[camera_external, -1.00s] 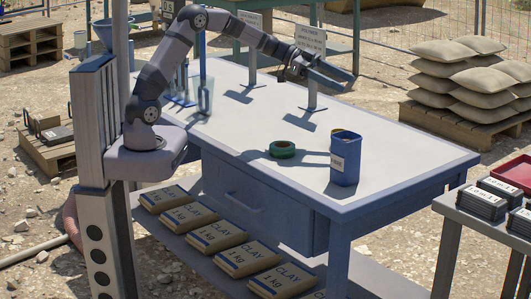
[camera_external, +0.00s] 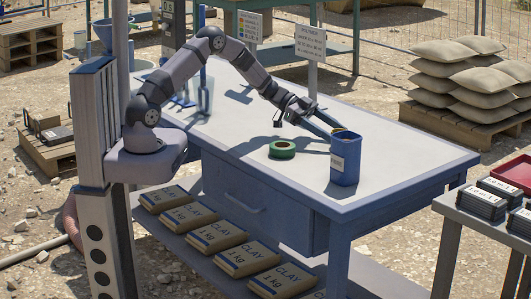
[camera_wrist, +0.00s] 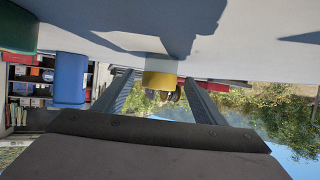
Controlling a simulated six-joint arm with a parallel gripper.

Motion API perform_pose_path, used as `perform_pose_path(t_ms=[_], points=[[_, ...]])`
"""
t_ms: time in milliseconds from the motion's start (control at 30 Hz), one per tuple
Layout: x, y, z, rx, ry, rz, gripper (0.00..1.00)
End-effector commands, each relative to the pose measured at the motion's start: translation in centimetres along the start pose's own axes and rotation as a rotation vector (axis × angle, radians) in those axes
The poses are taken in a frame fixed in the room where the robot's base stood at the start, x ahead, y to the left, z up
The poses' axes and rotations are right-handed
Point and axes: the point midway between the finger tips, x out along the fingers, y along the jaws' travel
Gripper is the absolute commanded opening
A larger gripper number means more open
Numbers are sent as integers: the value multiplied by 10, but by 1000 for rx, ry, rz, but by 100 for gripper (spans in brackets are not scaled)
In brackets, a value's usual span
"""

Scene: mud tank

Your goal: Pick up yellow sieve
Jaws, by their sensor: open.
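The yellow sieve (camera_wrist: 160,76) shows in the wrist view as a small yellow shape standing on the table, centred in the gap between the fingers. My gripper (camera_external: 325,128) is open and low over the table, reaching right toward that spot. In the wrist view its two fingers (camera_wrist: 160,78) lie on either side of the yellow shape, which looks to be at or beyond their tips; contact cannot be told.
The labelled blue container (camera_external: 345,160) stands close to my fingers, also seen at left in the wrist view (camera_wrist: 70,80). A green tape roll (camera_external: 282,149) lies on the table (camera_external: 400,150) left of it. Sign posts (camera_external: 311,55) stand at the back edge.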

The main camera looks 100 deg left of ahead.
Motion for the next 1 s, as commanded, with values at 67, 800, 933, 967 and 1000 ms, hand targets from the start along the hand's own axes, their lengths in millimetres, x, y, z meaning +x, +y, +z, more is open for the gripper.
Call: perform_pose_path(t_ms=[67,800,933,967,1000], points=[[7,0,0,0,0,2,64],[63,1,-5,-2,-1,-1,64],[65,1,-5,-1,0,-2,64],[65,1,-5,-1,0,-2,64],[65,1,-5,-1,0,-2,64]])
